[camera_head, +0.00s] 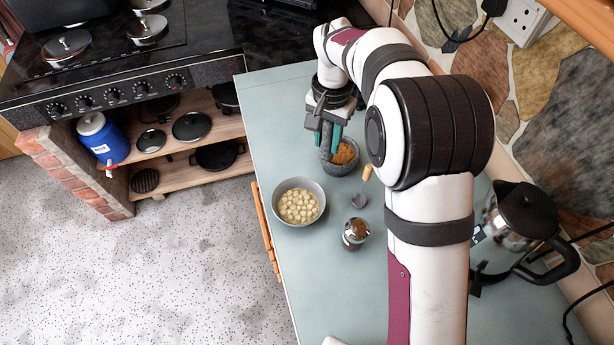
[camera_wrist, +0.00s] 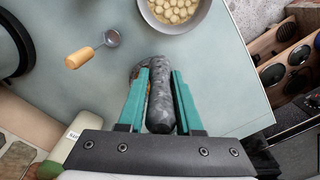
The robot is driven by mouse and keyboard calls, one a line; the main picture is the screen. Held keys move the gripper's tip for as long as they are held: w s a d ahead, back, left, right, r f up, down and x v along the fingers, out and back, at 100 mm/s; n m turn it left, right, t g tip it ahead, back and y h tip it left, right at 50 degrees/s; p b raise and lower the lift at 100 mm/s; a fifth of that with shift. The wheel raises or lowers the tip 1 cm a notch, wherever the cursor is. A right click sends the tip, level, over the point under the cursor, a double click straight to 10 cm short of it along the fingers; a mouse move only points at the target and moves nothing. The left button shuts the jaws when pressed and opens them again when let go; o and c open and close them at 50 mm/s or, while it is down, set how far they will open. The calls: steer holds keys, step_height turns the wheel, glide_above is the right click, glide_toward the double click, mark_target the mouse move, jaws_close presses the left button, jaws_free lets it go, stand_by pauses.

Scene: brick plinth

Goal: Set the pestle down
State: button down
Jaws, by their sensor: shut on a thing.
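My gripper (camera_head: 327,135), with teal fingers, is shut on the grey stone pestle (camera_head: 326,142). The pestle also shows between the fingers in the wrist view (camera_wrist: 160,103), its far end pointing away from the wrist. The grey mortar (camera_head: 342,169) stands on the counter just beside and below the pestle, with orange-brown contents (camera_head: 345,153). In the wrist view the mortar is mostly hidden behind the pestle and fingers. I cannot tell whether the pestle's lower end touches the mortar.
A grey bowl of pale cubes (camera_head: 299,222), a wooden-handled scoop (camera_head: 359,200) and a metal-topped jar (camera_head: 355,232) stand nearby on the pale green counter (camera_head: 275,100).

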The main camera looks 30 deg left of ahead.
steer(key=shift+s+a+f, duration=0.45)
steer(key=shift+a+f, duration=1.15)
steer(key=shift+f, duration=0.05)
steer(key=shift+s+a+f, duration=0.45)
steer(key=shift+a+f, duration=1.15)
steer(key=shift+f, duration=0.1)
steer(key=shift+s+a+f, duration=0.45)
steer(key=shift+a+f, duration=1.15)
steer(key=shift+f, duration=0.05)
steer(key=c, duration=0.6)
jaws_free()
steer(key=shift+f, duration=0.15)
